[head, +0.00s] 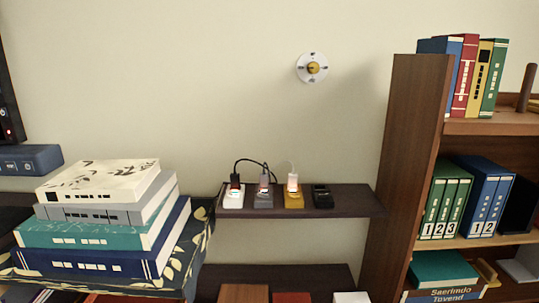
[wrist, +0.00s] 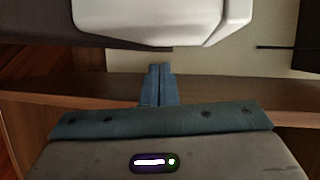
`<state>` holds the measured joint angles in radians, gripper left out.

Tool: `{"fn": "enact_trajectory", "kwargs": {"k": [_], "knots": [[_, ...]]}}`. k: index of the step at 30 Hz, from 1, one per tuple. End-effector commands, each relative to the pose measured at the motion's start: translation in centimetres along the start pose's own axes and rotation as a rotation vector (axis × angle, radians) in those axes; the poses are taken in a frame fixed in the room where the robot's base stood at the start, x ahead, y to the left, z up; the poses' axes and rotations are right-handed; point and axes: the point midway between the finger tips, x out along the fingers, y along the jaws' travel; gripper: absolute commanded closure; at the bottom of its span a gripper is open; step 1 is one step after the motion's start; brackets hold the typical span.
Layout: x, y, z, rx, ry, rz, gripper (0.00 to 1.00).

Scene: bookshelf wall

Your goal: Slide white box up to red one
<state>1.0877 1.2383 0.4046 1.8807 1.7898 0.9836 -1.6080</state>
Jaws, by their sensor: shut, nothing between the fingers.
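A white box (head: 351,297) shows at the bottom edge of the head view, on the low dark shelf. A red box (head: 292,298) is to its left, with a gap between them. Only the upper parts of both boxes are in the picture; their lower parts are cut off. My gripper (wrist: 160,68) shows in the wrist view with its two blue-grey fingers together and nothing between them. It is not in the head view. Neither box can be made out for certain in the wrist view, so I cannot tell how far my gripper is from them.
A brown box (head: 245,292) is left of the red one. The dark upper shelf (head: 353,203) holds several small devices with cables above the boxes. A stack of books (head: 100,262) is on the left; a wooden bookcase (head: 404,165) stands on the right. Wooden boards (wrist: 60,92) cross the wrist view.

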Motion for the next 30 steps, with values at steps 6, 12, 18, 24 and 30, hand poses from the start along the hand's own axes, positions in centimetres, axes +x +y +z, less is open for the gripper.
{"fn": "enact_trajectory", "kwargs": {"k": [6, 12, 18, 24, 30], "knots": [[0.1, -0.1, 1.0, 0.003, -0.001, 0.0, 1.0], [0.2, -0.1, 2.2, 0.002, -0.001, 0.001, 1.0], [0.4, -0.1, 3.4, 0.002, -0.002, 0.0, 1.0], [0.5, -0.1, 4.3, 0.001, -0.002, -0.001, 1.0], [0.5, 0.0, 3.4, -0.001, -0.003, 0.0, 1.0]]}}
